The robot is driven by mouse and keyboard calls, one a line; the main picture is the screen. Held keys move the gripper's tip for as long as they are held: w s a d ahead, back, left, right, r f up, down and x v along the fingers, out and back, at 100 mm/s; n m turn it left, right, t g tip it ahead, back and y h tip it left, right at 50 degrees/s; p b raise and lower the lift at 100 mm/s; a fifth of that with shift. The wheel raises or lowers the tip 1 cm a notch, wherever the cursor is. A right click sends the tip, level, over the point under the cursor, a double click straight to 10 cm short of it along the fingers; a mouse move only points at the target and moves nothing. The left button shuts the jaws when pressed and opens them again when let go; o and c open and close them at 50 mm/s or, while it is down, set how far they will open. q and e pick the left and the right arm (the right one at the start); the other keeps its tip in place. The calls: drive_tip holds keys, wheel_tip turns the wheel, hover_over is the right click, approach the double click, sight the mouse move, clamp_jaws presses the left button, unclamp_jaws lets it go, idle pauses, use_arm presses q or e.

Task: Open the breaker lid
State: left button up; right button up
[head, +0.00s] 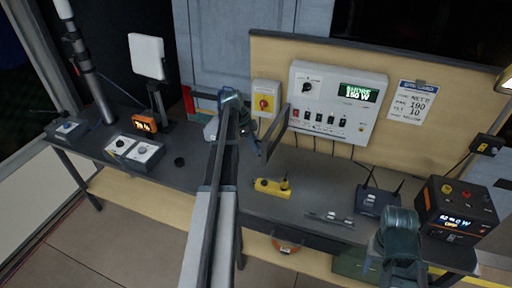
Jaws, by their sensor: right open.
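The breaker panel (371,128) is a white box on the tan backboard, with a lit green display, a dial and a row of small switches. A thin dark-framed lid (279,131) appears to stand out from the panel's left side, swung towards me, leaving the switches uncovered. My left gripper (257,147) is just left of this frame; whether it touches the frame, and whether its jaws are open or shut, I cannot tell. My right gripper (401,270) is low at the front right, far from the panel. It is open, with its fingertips hard to make out.
On the bench are a yellow device (272,187), a router (378,199), a black power unit (456,212) and grey control boxes (134,150).

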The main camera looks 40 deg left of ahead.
use_arm(q)
drive_tip(key=p+v, duration=1.2)
drive_tip(key=v, duration=0.1)
drive_tip(key=shift+r, duration=0.2)
drive_tip(key=shift+s, duration=0.1)
drive_tip(key=s+d+f+n+y, duration=0.1)
drive_tip(key=s+d+n, duration=0.3)
drive_tip(key=d, duration=0.8)
drive_tip(key=s+d+n+g+y, duration=0.15)
drive_tip(key=s+d+n, duration=0.25)
drive_tip(key=d, duration=0.8)
drive_tip(key=s+d+f+n+t+y, duration=0.15)
drive_tip(key=s+d+n, duration=0.25)
drive_tip(key=d, duration=0.9)
drive_tip(key=s+d+f+m+g+b, duration=0.1)
drive_tip(key=s+d+f+b, duration=0.2)
drive_tip(key=f+b, duration=0.6)
drive_tip(key=s+d+f+m+g+y+b, duration=0.1)
drive_tip(key=s+d+f+m+b, duration=0.1)
drive_tip(key=d+f+b, duration=0.6)
drive_tip(key=shift+s+f+b, duration=0.45)
drive_tip(key=shift+s+b, duration=0.2)
drive_tip(key=shift+b, duration=0.25)
